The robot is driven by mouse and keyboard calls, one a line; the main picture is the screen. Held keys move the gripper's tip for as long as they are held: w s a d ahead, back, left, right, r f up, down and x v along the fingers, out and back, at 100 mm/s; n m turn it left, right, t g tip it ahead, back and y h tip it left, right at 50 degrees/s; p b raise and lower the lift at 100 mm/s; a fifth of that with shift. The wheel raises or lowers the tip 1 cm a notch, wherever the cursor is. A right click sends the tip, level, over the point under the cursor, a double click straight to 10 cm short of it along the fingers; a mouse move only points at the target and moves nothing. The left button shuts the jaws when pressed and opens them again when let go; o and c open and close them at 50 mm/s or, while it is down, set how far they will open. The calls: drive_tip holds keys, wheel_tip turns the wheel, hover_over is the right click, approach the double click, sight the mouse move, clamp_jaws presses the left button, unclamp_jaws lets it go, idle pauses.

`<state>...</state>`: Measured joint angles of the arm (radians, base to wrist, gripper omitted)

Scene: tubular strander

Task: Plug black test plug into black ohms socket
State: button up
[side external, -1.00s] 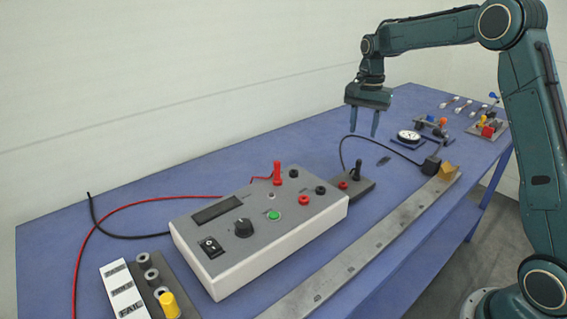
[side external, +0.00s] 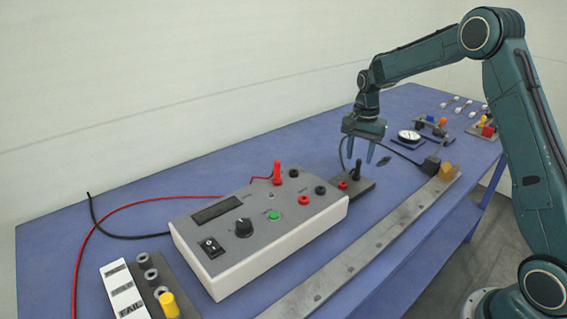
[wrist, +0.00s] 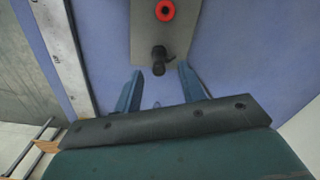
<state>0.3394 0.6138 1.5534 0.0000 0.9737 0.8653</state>
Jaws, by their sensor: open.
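The black test plug (side external: 357,170) stands upright on a small grey holder plate (side external: 367,187), beside a red socket (side external: 343,185). My gripper (side external: 360,160) is open and empty, pointing down just above the plug. In the wrist view the black plug (wrist: 159,60) shows between and slightly beyond the tips of my gripper (wrist: 160,68); whether the tips reach it in height I cannot tell. The meter box (side external: 240,258) has two black sockets, one farther back (side external: 294,173) and one near its right end (side external: 321,190). Their labels are too small to read.
A red plug (side external: 277,174) stands in the meter's back part, near a red socket (side external: 303,200). A black cable (side external: 404,157) runs behind the holder to a black block (side external: 431,165). A grey metal rail (side external: 345,263) lies along the front edge.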

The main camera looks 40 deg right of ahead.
sight(359, 160)
drive_tip(key=shift+f, duration=2.35)
drive_tip(key=shift+c, duration=0.4)
clamp_jaws()
